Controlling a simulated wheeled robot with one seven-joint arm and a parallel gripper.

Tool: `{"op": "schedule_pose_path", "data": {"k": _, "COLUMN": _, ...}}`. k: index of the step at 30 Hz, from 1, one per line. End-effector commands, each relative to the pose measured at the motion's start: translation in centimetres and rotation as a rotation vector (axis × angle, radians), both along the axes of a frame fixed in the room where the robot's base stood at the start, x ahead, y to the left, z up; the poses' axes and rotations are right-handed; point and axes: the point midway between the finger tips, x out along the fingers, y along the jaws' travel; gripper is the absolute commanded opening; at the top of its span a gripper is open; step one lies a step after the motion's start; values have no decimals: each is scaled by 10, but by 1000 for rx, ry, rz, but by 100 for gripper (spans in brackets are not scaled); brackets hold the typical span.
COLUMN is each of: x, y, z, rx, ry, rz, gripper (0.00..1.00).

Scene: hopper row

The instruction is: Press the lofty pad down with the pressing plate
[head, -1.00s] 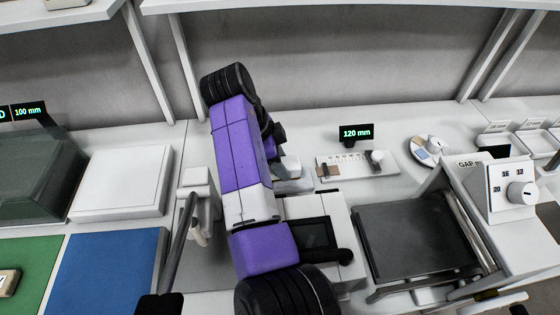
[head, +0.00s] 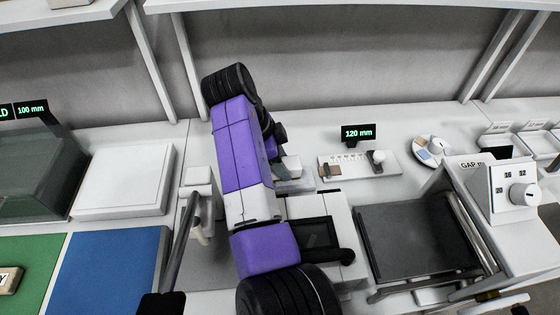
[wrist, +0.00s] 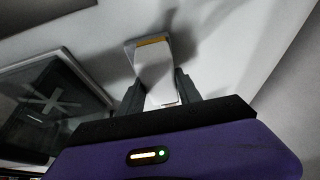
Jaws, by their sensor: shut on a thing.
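In the wrist view my gripper (wrist: 159,88) is shut on a white block-like piece (wrist: 157,70) with an orange-yellow strip at its far end. I cannot tell whether this piece is part of the pressing plate. In the head view my purple arm hides most of the gripper and the piece. I cannot identify the lofty pad with certainty. A flat white slab (head: 122,182) lies left of my arm, and a dark transparent box (head: 38,180) stands beside it under a "100 mm" display (head: 30,109).
Blue (head: 110,265) and green (head: 30,255) mats lie at the front left, with a labelled tan block (head: 8,280) on the green one. A "120 mm" display (head: 358,132) stands behind a small slotted board (head: 350,166). A dark-topped machine (head: 415,240) with a dial panel (head: 513,190) fills the right.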

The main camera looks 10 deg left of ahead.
Motion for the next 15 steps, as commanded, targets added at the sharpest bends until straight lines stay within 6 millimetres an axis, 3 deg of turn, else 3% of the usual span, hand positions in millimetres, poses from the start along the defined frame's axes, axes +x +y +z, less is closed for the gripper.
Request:
{"op": "schedule_pose_path", "data": {"k": 1, "x": -6, "y": -22, "z": -34, "rx": -21, "ry": 40, "rz": -24, "gripper": 0}}
{"op": "schedule_pose_path", "data": {"k": 10, "x": -6, "y": -22, "z": -33, "rx": -20, "ry": 40, "rz": -23, "gripper": 0}}
{"op": "schedule_pose_path", "data": {"k": 15, "x": -6, "y": -22, "z": -22, "rx": -18, "ry": 39, "rz": -24, "gripper": 0}}
